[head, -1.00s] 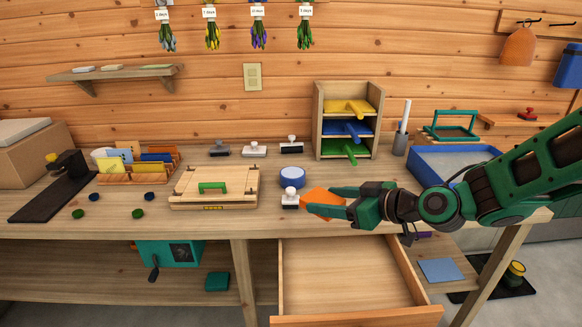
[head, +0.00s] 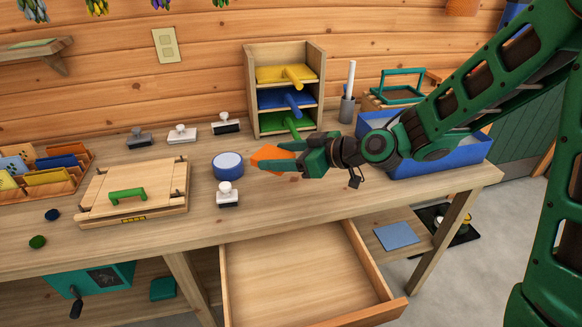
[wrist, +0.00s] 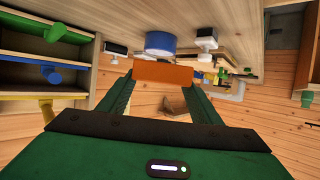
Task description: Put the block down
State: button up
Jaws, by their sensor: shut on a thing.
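The orange block (head: 272,157) is held between the fingertips of my gripper (head: 268,162), over the workbench to the right of the round blue tin. In the wrist view the block (wrist: 162,75) spans between both fingers of my gripper (wrist: 162,84). My gripper is shut on it, and a finger hides part of it in the head view. I cannot tell how much gap there is between the block and the bench top (head: 330,198).
The blue tin (head: 228,166) and a white-based stamp (head: 227,196) stand close left of my gripper. A wooden shelf unit (head: 250,92) with coloured trays is behind. A blue tray (head: 440,162) stands right. A drawer (head: 300,275) hangs open below the front edge.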

jog(key=w+d+f, duration=0.4)
jog(key=d, duration=0.1)
jog(key=w+d+f, duration=0.2)
jog(key=shift+w+d, duration=0.25)
jog(key=shift+d, duration=0.05)
jog(key=shift+f, duration=1.95)
jog(key=o, duration=1.1)
jog(key=shift+f, duration=0.1)
jog(key=shift+s+d+r, duration=0.15)
jog(key=shift+d+r, duration=0.05)
jog(key=v, duration=1.1)
jog(key=shift+s+d+r, duration=0.1)
jog(key=shift+d, duration=0.1)
